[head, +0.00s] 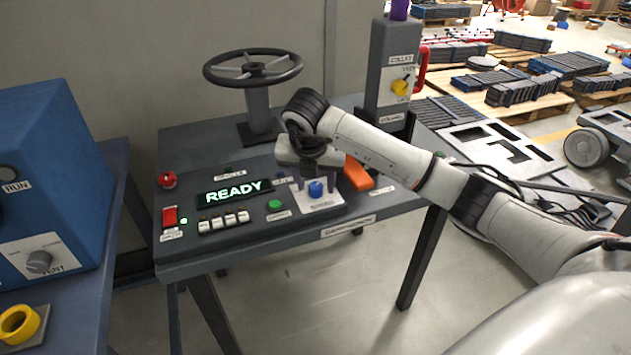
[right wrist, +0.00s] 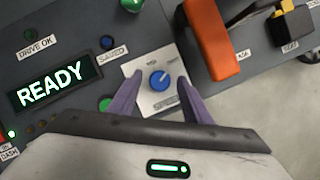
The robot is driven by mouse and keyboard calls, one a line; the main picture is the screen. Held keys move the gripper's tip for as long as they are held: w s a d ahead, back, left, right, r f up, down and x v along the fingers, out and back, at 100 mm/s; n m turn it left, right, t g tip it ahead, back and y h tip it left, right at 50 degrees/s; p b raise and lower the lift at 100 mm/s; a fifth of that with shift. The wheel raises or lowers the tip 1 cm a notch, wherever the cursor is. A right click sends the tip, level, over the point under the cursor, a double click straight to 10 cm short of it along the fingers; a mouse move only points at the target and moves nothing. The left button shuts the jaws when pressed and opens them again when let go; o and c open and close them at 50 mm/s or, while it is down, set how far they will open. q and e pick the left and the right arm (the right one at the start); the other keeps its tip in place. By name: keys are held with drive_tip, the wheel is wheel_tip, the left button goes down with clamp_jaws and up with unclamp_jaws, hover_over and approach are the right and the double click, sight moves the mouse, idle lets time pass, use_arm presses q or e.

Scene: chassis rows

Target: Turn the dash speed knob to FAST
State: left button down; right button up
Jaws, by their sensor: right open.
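The blue speed knob (head: 316,188) sits on a white plate on the dash console (head: 290,222). It also shows in the right wrist view (right wrist: 159,81), with a pale pointer mark toward its upper right. The plate's end labels are too small to read surely; the lower one seems to say SPEED. My right gripper (head: 315,184) points down over the plate, open. Its purple fingers stand on both sides of the knob, with gaps visible in the right wrist view (right wrist: 159,84). My left gripper is not in view.
The display (head: 234,193) reads READY. An orange lever (head: 357,173) stands close right of the knob, and a green button (head: 274,204) to its left. A steering wheel (head: 253,68) and a grey collet post (head: 393,70) stand behind. A blue cabinet (head: 50,180) is at left.

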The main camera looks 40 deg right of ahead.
drive_tip(key=v, duration=1)
drive_tip(key=shift+r, duration=0.15)
